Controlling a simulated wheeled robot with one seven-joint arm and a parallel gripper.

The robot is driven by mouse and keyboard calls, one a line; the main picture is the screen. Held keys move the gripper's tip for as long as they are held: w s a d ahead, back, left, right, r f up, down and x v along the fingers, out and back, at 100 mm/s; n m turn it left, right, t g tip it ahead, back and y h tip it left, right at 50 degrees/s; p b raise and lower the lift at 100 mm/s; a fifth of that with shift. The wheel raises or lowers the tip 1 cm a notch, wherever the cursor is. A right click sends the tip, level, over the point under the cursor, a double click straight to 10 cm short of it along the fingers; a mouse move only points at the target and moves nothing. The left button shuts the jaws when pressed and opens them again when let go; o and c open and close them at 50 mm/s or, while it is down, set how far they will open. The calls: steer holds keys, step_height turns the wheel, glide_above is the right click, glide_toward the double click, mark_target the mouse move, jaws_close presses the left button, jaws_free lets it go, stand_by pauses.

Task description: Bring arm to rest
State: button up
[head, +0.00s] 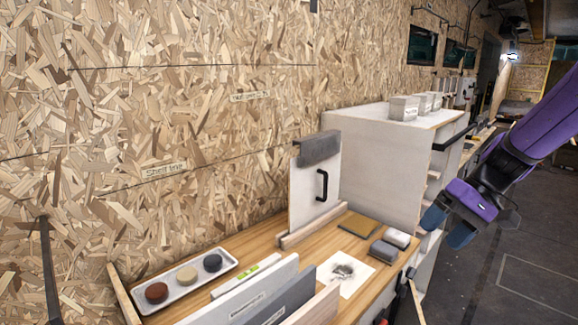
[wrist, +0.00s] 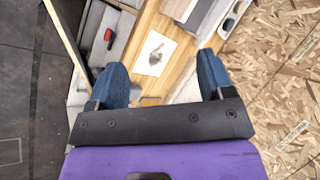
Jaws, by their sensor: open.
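My arm (head: 530,130) is purple and reaches in from the right edge of the head view. My gripper (head: 447,228) hangs in the air at the right of the wooden bench, beside the white cabinet, with its two blue fingertips pointing down. In the wrist view my gripper (wrist: 160,78) has its blue fingers wide apart with nothing held between them. Beyond them the bench top and a white sheet (wrist: 155,53) with a dark smudge show below.
A white board (head: 312,190) with a black handle stands upright. The white cabinet (head: 375,165) is close to my arm. Open floor lies right.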

steer(key=s+r+t+h, duration=0.3)
steer(key=s+r, duration=0.3)
steer(key=s, duration=0.3)
steer(key=s+r+t+h, duration=0.2)
steer(key=s+r, duration=0.3)
steer(key=s, duration=0.4)
steer(key=shift+s+r+t+h, duration=0.2)
steer(key=shift+r+t+h, duration=0.2)
steer(key=shift+h, duration=0.5)
steer(key=shift+w+f, duration=0.15)
steer(key=shift+c, duration=0.2)
